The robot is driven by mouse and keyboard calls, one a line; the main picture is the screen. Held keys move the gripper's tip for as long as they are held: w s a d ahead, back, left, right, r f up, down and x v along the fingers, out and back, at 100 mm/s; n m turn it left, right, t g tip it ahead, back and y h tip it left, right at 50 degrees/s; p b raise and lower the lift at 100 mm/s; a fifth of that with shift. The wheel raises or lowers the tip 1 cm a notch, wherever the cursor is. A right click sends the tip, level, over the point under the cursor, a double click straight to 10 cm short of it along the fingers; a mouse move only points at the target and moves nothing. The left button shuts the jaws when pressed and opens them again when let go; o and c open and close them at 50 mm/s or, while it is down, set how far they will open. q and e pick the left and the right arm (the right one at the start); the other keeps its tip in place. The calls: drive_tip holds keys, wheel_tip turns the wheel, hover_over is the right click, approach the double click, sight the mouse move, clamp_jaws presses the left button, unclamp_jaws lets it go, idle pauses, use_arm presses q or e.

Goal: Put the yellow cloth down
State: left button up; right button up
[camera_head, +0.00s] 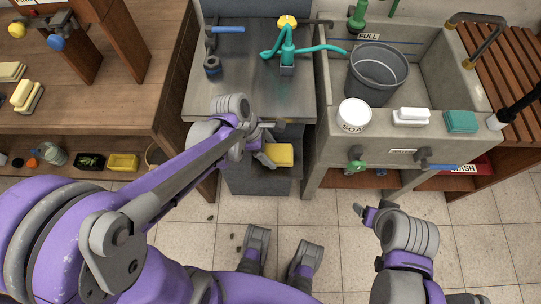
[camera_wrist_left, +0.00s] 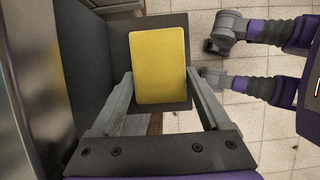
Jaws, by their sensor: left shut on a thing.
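The yellow cloth (camera_head: 279,154) is a flat rectangular pad in front of the steel bench, low down over a dark grey surface. My left gripper (camera_head: 264,156) is at its left side. In the left wrist view, the yellow cloth (camera_wrist_left: 159,65) lies between the two fingers of my left gripper (camera_wrist_left: 160,78), which is shut on it. A dark grey panel (camera_wrist_left: 120,42) shows behind the cloth; I cannot tell whether the cloth touches it. My right gripper (camera_head: 364,211) is over the tiled floor below the sink, too small to judge its opening.

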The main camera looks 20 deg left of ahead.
sight(270, 157)
use_arm(q)
drive_tip(key=shift+f+b, duration=0.45)
drive_tip(key=shift+f, duration=1.25)
drive_tip(key=shift+f, duration=0.15)
drive_tip(key=o, duration=1.2)
drive_tip(key=shift+c, duration=0.2)
drive_tip(key=shift+a+r, duration=0.15)
drive_tip(key=shift+r, duration=0.35)
drive_tip(key=s+a, duration=0.3)
drive_tip(key=a, duration=0.9)
drive_tip(key=s+d+r+m+t+y, duration=0.1)
drive_tip(key=s+d+r+m+y, duration=0.1)
drive_tip(key=m, duration=0.8)
drive_tip(key=s+d+r+m+t+y, duration=0.2)
drive_tip(key=s+d+r+m, duration=0.2)
drive_tip(key=m, duration=0.7)
drive_tip(key=shift+s+r+t, duration=0.3)
drive_tip(key=shift+s+r, duration=0.35)
